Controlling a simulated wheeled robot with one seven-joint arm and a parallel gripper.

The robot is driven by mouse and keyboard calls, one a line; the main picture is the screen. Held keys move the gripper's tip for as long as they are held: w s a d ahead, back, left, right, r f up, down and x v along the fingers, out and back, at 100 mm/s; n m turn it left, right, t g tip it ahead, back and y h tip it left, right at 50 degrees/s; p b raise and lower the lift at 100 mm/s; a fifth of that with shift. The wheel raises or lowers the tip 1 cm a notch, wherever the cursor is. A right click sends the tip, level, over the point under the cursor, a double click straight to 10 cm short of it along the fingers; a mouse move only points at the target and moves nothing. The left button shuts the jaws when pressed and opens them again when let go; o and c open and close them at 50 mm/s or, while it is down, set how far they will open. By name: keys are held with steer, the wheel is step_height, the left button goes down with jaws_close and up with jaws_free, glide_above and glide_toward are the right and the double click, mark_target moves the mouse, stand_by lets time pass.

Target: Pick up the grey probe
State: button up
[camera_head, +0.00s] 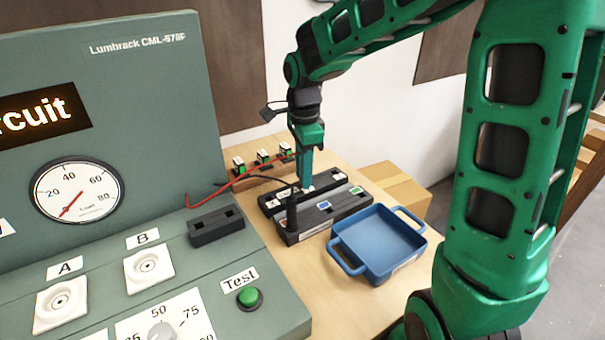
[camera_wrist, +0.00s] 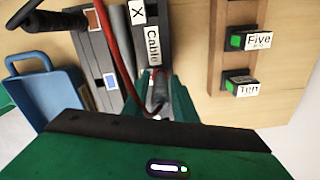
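My gripper (camera_head: 305,184) points down at the dark cable-tester block (camera_head: 312,192) on the wooden table. In the wrist view its green fingers (camera_wrist: 162,98) are on either side of a dark grey rod-like piece (camera_wrist: 159,86), which looks like the grey probe. A red lead runs down to this piece. I cannot tell whether the fingers touch it. In the head view the fingers hide most of it. A dark probe (camera_head: 292,212) stands upright in the front block, with a black cable.
A blue tray (camera_head: 345,260) with handles stands right of the blocks (camera_head: 322,214). A wooden rack (camera_head: 262,172) with several green-and-black labelled pieces is behind. The large green-grey console (camera_head: 110,215) fills the left. A cardboard box (camera_head: 398,190) is beyond the table.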

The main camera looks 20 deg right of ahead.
jaws_close()
